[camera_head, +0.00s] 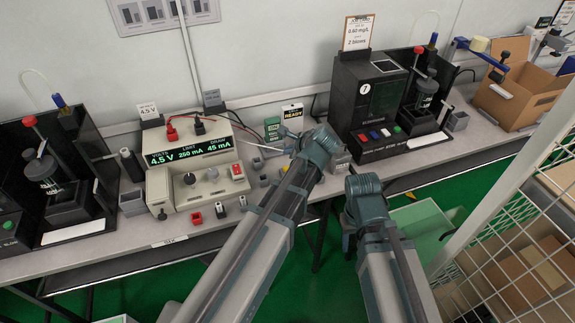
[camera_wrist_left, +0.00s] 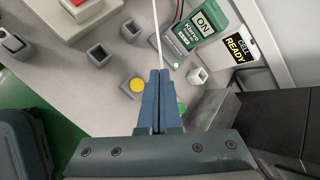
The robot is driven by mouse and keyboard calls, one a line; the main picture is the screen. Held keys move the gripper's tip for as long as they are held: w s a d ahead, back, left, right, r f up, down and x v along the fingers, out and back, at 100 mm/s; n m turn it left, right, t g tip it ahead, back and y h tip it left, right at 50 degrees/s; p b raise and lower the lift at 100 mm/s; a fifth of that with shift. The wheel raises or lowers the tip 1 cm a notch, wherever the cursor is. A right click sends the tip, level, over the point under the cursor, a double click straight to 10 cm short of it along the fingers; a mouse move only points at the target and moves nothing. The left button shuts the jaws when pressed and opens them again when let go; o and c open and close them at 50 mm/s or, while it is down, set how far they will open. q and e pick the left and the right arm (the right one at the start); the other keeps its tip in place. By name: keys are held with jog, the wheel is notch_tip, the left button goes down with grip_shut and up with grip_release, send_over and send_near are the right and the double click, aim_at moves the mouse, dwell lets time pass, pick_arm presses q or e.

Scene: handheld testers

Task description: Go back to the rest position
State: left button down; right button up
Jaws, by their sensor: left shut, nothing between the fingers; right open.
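My left gripper (camera_head: 284,134) reaches over the bench, between the beige power supply (camera_head: 192,165) and the black tester (camera_head: 368,95). In the left wrist view its two blue fingers (camera_wrist_left: 160,78) are closed together, with nothing between them. Small grey holders lie on the bench near the fingertips, one with a yellow top (camera_wrist_left: 137,85) and one with a green top (camera_wrist_left: 181,106). My right gripper (camera_head: 349,232) hangs below its wrist, in front of the bench edge. It is open and mostly hidden, and I see nothing in it.
An open cardboard box (camera_head: 527,95) is on the bench's right end. A white wire cage (camera_head: 520,225) stands right of my right arm. Green floor shows in front.

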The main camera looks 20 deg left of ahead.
pick_arm(q)
jog(key=s+d+n+g+h+p, duration=0.2)
jog(key=s+d+n, duration=0.4)
jog(key=s, duration=0.5)
jog(key=s+d+n+g+h+p, duration=0.3)
jog(key=s+d+n, duration=0.3)
jog(key=s, duration=0.6)
jog(key=shift+s+f+n+g+p, duration=0.25)
jog(key=shift+f+n+g+p, duration=0.15)
jog(key=shift+n+g, duration=0.5)
